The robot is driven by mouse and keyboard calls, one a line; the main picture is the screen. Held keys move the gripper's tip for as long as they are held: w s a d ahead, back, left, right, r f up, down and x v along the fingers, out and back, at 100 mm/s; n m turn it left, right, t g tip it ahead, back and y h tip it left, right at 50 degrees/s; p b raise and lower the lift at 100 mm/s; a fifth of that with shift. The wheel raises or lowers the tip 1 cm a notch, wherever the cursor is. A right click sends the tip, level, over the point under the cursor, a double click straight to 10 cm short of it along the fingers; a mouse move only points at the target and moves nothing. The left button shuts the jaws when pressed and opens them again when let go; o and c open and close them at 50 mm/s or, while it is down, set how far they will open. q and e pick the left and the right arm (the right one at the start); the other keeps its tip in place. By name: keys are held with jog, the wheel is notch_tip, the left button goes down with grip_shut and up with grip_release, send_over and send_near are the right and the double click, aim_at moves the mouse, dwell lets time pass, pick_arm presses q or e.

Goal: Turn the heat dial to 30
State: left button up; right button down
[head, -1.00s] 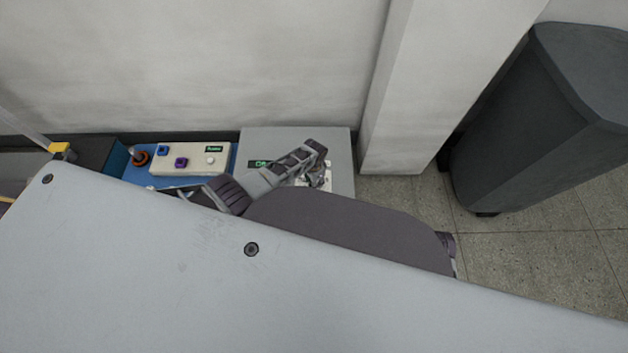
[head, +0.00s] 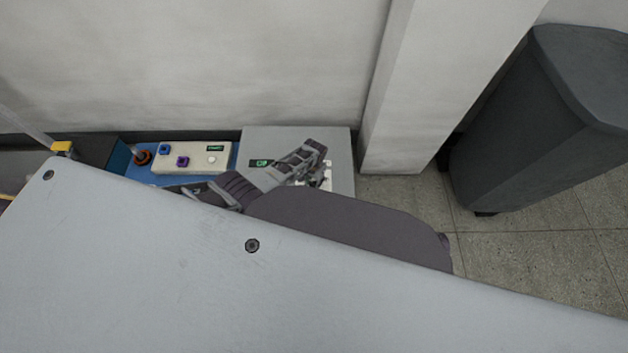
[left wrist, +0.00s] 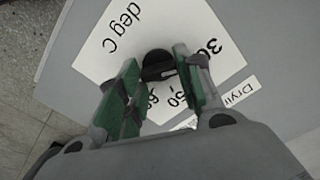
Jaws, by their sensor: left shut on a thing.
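The heat dial (left wrist: 156,64) is a small dark knob in the left wrist view. It sits on a white label (left wrist: 110,40) printed with "deg C", 30, 50 and another number partly covered. My left gripper (left wrist: 158,75) has its green-padded fingers on either side of the dial and is shut on it. The dial's pointer setting cannot be read. In the head view my left gripper (head: 318,181) is over the right part of the grey box (head: 295,137) and hides the dial. My right gripper is not in view.
A green display (head: 260,163) is on the grey box. A cream control panel (head: 190,158) with coloured knobs stands left of it. A wall (head: 180,60) and pillar (head: 410,80) are close behind. A dark bin (head: 550,110) stands right.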

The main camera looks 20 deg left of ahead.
aim_at(314, 182)
pick_arm(q)
jog(key=shift+s, duration=0.1)
jog(key=o, duration=1)
jog(key=shift+r, duration=0.15)
jog(key=shift+r, duration=5.8)
